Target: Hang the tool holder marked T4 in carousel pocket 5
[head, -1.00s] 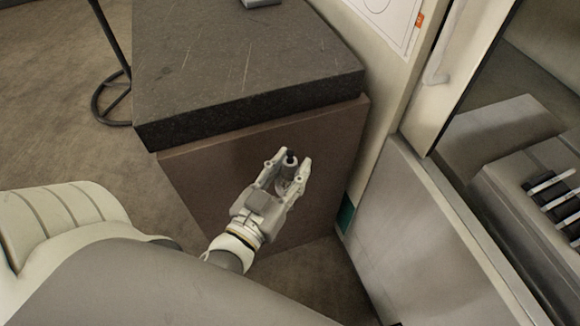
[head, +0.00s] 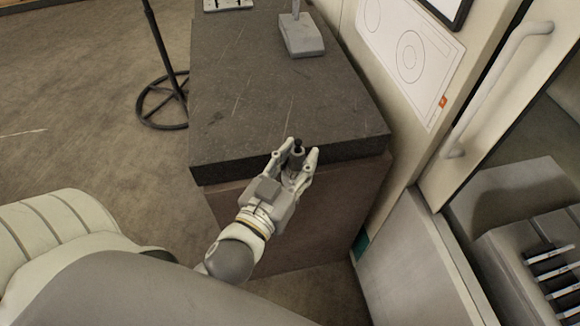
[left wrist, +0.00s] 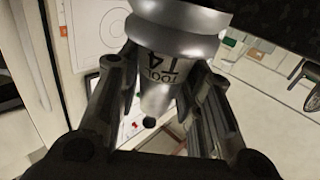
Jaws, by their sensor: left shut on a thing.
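My left gripper (head: 298,160) is shut on a small grey tool holder (head: 297,158) with a dark knob on top. It holds the holder in the air by the near edge of the dark stone slab. In the left wrist view the holder (left wrist: 168,65) sits between the fingers, and its silver body reads "TOOL T4". Part of the holder is hidden by the fingers. At the right edge of the head view, a grey unit inside the machine has several dark slots with white labels (head: 550,275); I cannot read the pocket numbers. My right gripper is not in view.
The stone slab (head: 280,90) on a brown base carries a grey stand (head: 301,36) at the back. The machine's open doorway, with a pale handle (head: 500,85) and a metal panel (head: 410,255), is on the right. A dark round-footed stand (head: 163,100) is on the floor at left.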

